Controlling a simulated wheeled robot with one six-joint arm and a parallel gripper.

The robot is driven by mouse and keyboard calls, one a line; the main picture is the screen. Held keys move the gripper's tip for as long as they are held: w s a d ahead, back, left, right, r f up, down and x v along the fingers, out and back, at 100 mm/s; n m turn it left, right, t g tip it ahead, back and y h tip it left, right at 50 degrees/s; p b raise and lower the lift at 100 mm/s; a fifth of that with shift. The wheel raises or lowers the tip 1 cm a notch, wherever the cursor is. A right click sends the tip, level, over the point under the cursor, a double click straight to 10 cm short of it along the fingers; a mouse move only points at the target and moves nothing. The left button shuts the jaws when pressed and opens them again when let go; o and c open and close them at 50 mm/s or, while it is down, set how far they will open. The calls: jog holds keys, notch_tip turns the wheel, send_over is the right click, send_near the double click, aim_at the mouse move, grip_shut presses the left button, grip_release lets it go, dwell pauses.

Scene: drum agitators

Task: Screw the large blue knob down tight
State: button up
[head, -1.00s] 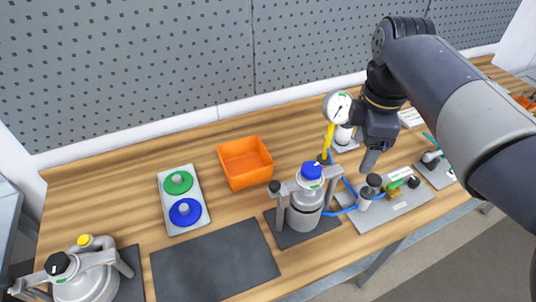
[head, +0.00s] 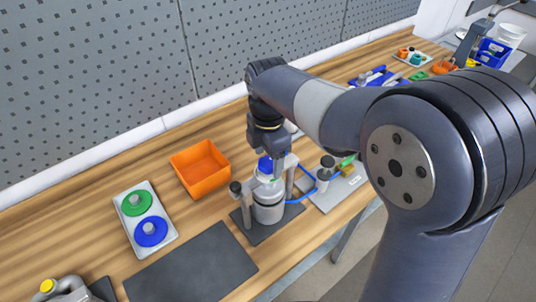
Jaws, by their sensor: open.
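The large blue knob (head: 265,164) sits on top of the grey drum agitator (head: 268,203), between its two uprights. Only part of the knob shows, as my gripper covers its right side. My gripper (head: 277,170) points down at the knob, its jaws open. The fingers are partly hidden behind each other, and I cannot tell whether they touch the knob or stand around it.
An orange bin (head: 201,168) stands behind and left of the agitator. A grey tray (head: 167,234) holds a green disc (head: 137,203) and a blue disc (head: 151,231). A dark mat (head: 192,263) lies empty at the front. A fitting plate (head: 340,190) with blue hose is at right.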

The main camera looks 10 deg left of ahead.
jog(key=shift+f, duration=0.3)
jog(key=c, duration=1)
